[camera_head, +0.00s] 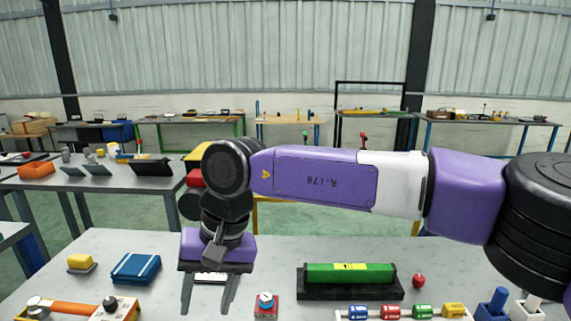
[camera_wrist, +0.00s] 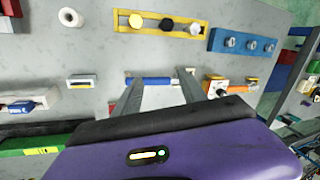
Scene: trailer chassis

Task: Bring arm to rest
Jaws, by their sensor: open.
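My gripper (camera_head: 210,291) hangs from the purple and white arm, fingers pointing down over the near work table (camera_head: 340,246). Its two fingers are apart with nothing held between them. In the wrist view the gripper (camera_wrist: 160,84) is also open, with a blue-handled bar (camera_wrist: 150,81) on the table behind the fingertips. I cannot tell the exact height of the fingertips above the table. The arm stretches across the head view from the right edge to the gripper at left of centre.
A row of coloured cylinders (camera_head: 391,312) lies at the front right. Other tables stand behind.

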